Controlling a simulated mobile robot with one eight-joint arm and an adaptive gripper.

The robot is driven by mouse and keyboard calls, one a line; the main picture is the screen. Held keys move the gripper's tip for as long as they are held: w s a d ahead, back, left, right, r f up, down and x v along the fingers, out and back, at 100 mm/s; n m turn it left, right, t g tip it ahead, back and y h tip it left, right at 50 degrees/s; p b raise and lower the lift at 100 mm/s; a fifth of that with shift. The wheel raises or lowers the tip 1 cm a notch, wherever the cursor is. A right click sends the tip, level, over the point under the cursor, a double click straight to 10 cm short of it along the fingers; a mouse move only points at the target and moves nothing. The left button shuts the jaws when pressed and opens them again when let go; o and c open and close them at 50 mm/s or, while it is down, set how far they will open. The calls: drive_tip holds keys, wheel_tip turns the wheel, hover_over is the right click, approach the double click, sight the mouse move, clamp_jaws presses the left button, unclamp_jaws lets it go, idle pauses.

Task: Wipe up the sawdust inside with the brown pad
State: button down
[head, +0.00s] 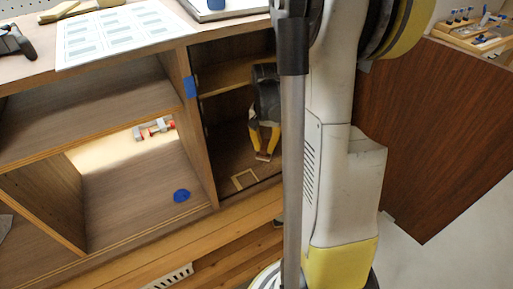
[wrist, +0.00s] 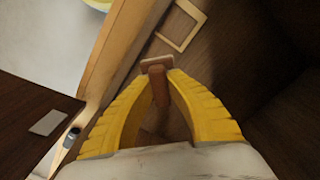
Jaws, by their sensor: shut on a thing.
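My gripper (head: 264,139) is inside the right cabinet compartment, fingers pointing down toward its floor. Its yellow fingers also show in the wrist view (wrist: 158,78), shut on the brown pad. The pad's brown grip (wrist: 160,92) is between the fingers, and its paler end (wrist: 156,62) sticks out past the tips. In the head view the pad (head: 262,156) is low, near the compartment floor; I cannot tell whether it touches. A pale square outline (head: 245,179) lies on the floor toward the front, also in the wrist view (wrist: 193,14). I cannot make out any sawdust.
A shelf (head: 235,75) crosses the compartment above my gripper. The divider (head: 202,130) stands at its left, with a blue patch (head: 190,86) on its edge. The left bay holds a blue round thing (head: 181,195) and small red-and-grey items (head: 154,129). A dark panel (head: 440,130) stands at right.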

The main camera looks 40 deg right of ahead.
drive_tip(key=shift+w+f, duration=0.1)
drive_tip(key=shift+f, duration=0.1)
drive_tip(key=shift+f+b, duration=0.5)
drive_tip(key=b, duration=0.3)
hover_over(265, 168)
drive_tip(key=shift+a+f, duration=0.2)
drive_tip(key=shift+f, duration=2.1)
drive_tip(key=shift+f+b, duration=1.05)
drive_tip(key=shift+b, duration=0.05)
drive_tip(key=shift+d, duration=0.1)
